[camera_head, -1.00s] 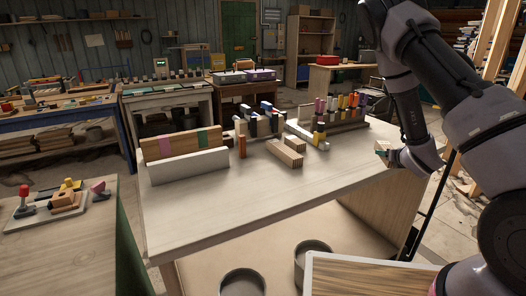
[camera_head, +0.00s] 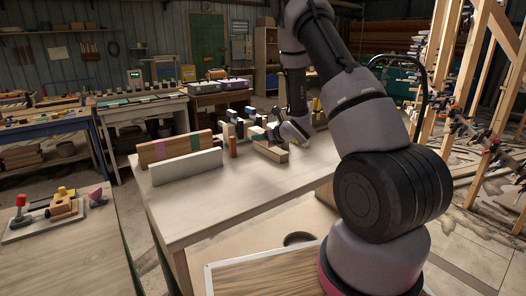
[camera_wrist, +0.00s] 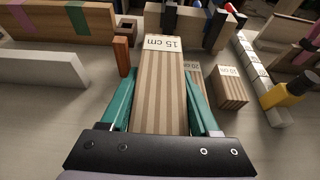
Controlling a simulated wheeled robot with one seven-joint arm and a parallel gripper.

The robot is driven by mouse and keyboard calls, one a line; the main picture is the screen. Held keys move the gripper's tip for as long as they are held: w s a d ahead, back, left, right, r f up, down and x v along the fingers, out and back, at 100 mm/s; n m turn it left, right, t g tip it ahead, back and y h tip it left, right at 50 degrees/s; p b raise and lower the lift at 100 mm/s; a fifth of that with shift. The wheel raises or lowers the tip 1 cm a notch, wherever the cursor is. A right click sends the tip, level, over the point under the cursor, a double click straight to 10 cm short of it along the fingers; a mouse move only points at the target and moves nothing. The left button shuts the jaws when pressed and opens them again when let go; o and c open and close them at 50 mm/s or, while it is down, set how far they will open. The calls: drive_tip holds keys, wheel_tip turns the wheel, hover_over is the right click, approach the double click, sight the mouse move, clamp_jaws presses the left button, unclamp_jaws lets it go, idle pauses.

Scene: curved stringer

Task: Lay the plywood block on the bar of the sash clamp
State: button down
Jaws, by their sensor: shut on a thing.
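My gripper (camera_wrist: 160,82) has its teal fingers shut on a striped plywood block (camera_wrist: 162,90) labelled 15 cm, which points away from the wrist. In the head view, my gripper (camera_head: 272,133) is low over the far part of the pale workbench, and the held block is hard to make out there. A pale, marked bar (camera_wrist: 251,62) with a yellow and black end piece (camera_wrist: 287,92) lies to the right in the wrist view. It looks like the sash clamp's bar, apart from the held block. My arm hides much of that area in the head view.
Plywood blocks labelled 20 cm (camera_wrist: 197,85) and 10 cm (camera_wrist: 230,88) are right of the held block. An orange upright piece (camera_wrist: 122,56) and a white board (camera_wrist: 42,68) stand to the left. The workbench's near part (camera_head: 215,205) is clear.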

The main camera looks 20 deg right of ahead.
hover_over(262, 162)
wheel_tip(262, 162, down, 6)
drive_tip(key=shift+a+r, duration=0.1)
drive_tip(key=shift+r, duration=0.05)
drive_tip(key=shift+f, duration=1.8)
drive_tip(key=shift+f, duration=0.15)
drive_tip(key=shift+c, duration=2)
unclamp_jaws()
